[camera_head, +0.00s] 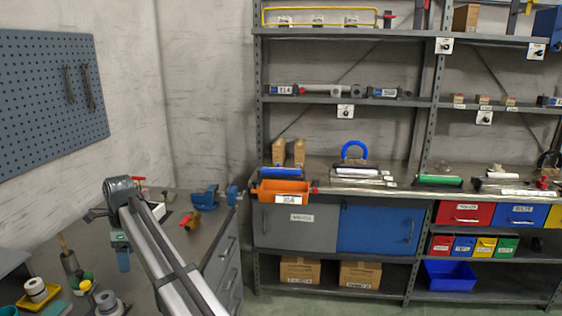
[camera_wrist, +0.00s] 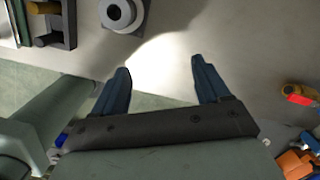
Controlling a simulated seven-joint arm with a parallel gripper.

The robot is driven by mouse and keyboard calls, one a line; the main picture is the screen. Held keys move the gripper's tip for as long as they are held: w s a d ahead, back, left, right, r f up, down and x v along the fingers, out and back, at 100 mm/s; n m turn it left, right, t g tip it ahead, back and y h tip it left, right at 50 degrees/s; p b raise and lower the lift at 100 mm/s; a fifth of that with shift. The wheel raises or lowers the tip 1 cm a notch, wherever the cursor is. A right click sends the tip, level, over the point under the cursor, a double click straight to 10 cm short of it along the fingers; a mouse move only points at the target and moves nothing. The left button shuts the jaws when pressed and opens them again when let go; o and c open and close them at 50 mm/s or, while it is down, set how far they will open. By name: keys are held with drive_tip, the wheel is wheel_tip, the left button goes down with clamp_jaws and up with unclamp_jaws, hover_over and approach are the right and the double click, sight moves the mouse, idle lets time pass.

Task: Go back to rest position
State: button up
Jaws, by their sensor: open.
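My gripper (camera_wrist: 160,67) is open in the wrist view, its two dark blue fingers apart with only bare grey bench top (camera_wrist: 170,45) showing between them. Nothing is held. In the head view my arm reaches up from the bottom edge and bends down at its far end. The gripper (camera_head: 123,258) hangs there over the left workbench (camera_head: 140,285), partly hidden by my own arm links.
A grey block with a white ring (camera_wrist: 122,12) lies beyond the fingers. A yellow-and-red fitting (camera_head: 190,221) and a blue vise (camera_head: 206,199) are on the bench's right side. A wooden-handled tool (camera_head: 68,258) stands left. Shelving with an orange bin (camera_head: 268,187) stands behind.

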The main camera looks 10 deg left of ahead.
drive_tip(key=w+d+f+n+y, duration=0.2)
drive_tip(key=w+d+f, duration=0.2)
drive_tip(key=w+d, duration=0.45)
drive_tip(key=w+d+f+n+y, duration=0.1)
drive_tip(key=w+d+f, duration=0.3)
drive_tip(key=w+d, duration=0.45)
drive_tip(key=s+d+f+n+h, duration=0.1)
drive_tip(key=s+d+f, duration=0.1)
drive_tip(key=d+f, duration=0.9)
drive_tip(key=s+d+f+n, duration=0.1)
drive_tip(key=d+f+n, duration=0.1)
drive_tip(key=d+f, duration=0.85)
drive_tip(key=s+d+f+n+g+h, duration=0.1)
drive_tip(key=s+d+f, duration=0.75)
drive_tip(key=f, duration=0.25)
drive_tip(key=s+d+f+n+g+h, duration=0.1)
drive_tip(key=s+d+f+g, duration=0.1)
drive_tip(key=s+d+f, duration=0.7)
drive_tip(key=s+d+f+n+g, duration=0.1)
drive_tip(key=s+d+f, duration=0.2)
drive_tip(key=s, duration=0.6)
drive_tip(key=s+d+f+n+g+h, duration=0.1)
drive_tip(key=s+d, duration=0.4)
drive_tip(key=s, duration=0.5)
drive_tip(key=s+d+f+n+g, duration=0.1)
drive_tip(key=s+d+f, duration=0.3)
drive_tip(key=s, duration=0.6)
drive_tip(key=shift+s+d+f+n, duration=0.2)
drive_tip(key=shift+d+f+n, duration=0.25)
drive_tip(key=shift+n, duration=0.45)
